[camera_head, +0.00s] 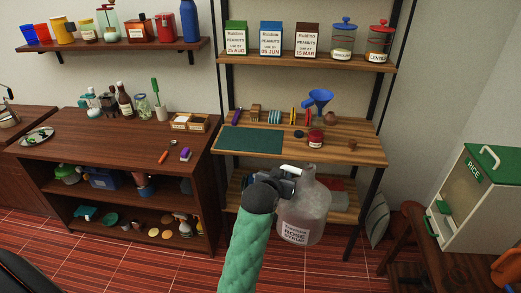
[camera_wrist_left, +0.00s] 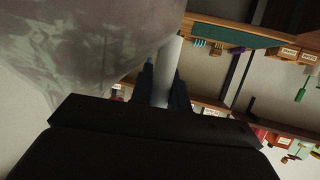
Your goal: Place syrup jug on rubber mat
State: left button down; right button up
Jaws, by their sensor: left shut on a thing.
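The syrup jug (camera_head: 303,215) is a large translucent grey jug labelled rose syrup, with a white handle (camera_head: 291,169). My left gripper (camera_head: 284,183) is shut on the jug's handle and holds the jug upright in front of the shelf unit. In the left wrist view the gripper (camera_wrist_left: 165,85) closes around the white handle, and the jug's blurred body (camera_wrist_left: 80,45) fills the upper left. The dark green rubber mat (camera_head: 250,140) lies flat and bare on the left part of the wooden shelf top, behind and left of the jug. My right gripper is not seen.
A higher shelf (camera_head: 300,65) with peanut cartons overhangs the back. A brown cabinet (camera_head: 110,134) stands left, and a rice bin (camera_head: 474,205) right.

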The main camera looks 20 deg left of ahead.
aim_at(250, 139)
jog(key=j+z, duration=0.35)
jog(key=j, duration=1.75)
